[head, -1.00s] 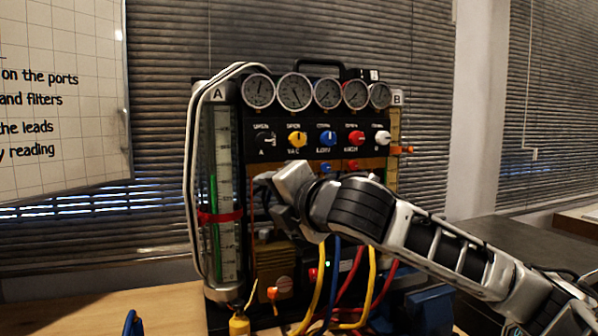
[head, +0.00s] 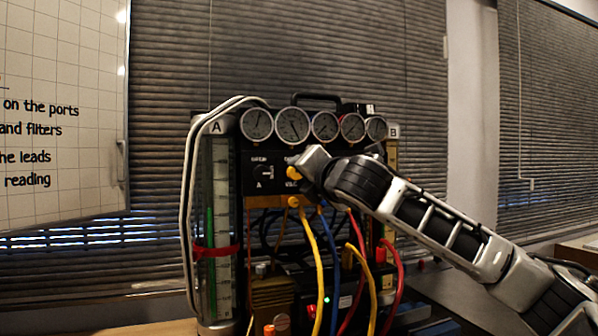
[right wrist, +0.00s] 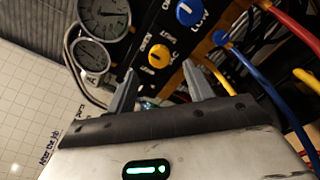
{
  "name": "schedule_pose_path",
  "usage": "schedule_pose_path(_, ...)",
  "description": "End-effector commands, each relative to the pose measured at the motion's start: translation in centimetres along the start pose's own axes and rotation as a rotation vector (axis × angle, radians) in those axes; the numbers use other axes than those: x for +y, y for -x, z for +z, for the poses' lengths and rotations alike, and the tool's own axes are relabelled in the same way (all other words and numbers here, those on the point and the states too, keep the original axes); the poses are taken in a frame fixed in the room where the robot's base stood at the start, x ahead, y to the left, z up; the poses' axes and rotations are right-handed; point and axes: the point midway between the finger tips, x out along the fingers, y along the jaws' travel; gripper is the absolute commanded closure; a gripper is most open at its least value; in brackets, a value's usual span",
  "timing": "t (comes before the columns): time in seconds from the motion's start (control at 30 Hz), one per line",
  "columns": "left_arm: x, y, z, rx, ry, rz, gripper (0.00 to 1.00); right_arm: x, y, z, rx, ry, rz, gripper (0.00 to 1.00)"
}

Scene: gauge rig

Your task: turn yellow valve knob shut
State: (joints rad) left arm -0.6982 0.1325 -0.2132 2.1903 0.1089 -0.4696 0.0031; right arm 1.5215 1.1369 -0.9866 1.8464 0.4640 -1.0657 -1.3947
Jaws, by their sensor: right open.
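The yellow valve knob (head: 293,174) is on the black panel of the gauge rig, in the row under the gauges. My right gripper (head: 303,168) is at this knob and covers part of it in the head view. In the right wrist view the yellow knob (right wrist: 158,55) shows whole, just beyond and between the two spread fingertips of the right gripper (right wrist: 160,68). The gripper is open, with nothing held. I cannot tell whether the fingertips touch the knob. My left gripper is not in view.
A black knob (head: 263,172) is left of the yellow one. A blue knob (right wrist: 186,12) is on its other side, hidden by my arm in the head view. Gauges (head: 293,125) sit above. Yellow, blue and red hoses (head: 316,265) hang below.

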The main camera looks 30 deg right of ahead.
Motion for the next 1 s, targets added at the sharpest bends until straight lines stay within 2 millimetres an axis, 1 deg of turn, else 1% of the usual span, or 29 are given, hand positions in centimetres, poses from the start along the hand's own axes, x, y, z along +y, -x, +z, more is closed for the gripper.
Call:
schedule_pose_path(0.03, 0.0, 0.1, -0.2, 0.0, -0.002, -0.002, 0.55, 0.1, -1.1, 0.1, 0.002, -0.002, -0.002, 0.48)
schedule_pose_path(0.1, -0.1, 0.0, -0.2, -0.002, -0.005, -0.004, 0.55, 0.1, -2.3, 0.1, 0.001, -0.003, -0.001, 0.48)
schedule_pose_path(0.2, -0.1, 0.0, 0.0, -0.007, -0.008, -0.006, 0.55, 0.1, -3.6, 0.1, 0.001, -0.002, 0.0, 0.48)
schedule_pose_path(0.3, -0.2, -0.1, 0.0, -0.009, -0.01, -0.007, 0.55, 0.1, -4.5, 0.1, 0.0, -0.002, 0.001, 0.48)
schedule_pose_path(0.43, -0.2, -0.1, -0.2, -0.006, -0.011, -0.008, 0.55, 0.0, -5.0, 0.0, 0.0, -0.001, 0.0, 0.48)
schedule_pose_path(0.67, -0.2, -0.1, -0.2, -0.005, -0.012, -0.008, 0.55, 0.0, -5.0, 0.0, 0.0, -0.001, 0.001, 0.48)
schedule_pose_path(0.7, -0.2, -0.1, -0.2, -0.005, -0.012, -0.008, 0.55, 0.0, -5.0, 0.0, 0.0, -0.001, 0.001, 0.53)
schedule_pose_path(0.77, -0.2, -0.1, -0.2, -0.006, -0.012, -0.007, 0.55, 0.0, -5.0, 0.0, 0.0, -0.001, 0.001, 0.7)
schedule_pose_path(0.8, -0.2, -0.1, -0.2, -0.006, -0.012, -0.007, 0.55, 0.0, -5.0, 0.0, 0.0, -0.001, 0.001, 0.81)
schedule_pose_path(0.83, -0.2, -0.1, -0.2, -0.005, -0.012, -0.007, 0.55, 0.0, -5.0, 0.0, 0.0, -0.001, 0.001, 0.89)
schedule_pose_path(0.87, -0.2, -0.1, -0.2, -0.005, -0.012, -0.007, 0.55, 0.0, -5.0, 0.0, 0.0, -0.001, 0.001, 0.93)
schedule_pose_path(1.0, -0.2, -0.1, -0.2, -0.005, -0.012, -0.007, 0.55, 0.0, -5.0, 0.0, 0.001, -0.003, 0.0, 0.92)
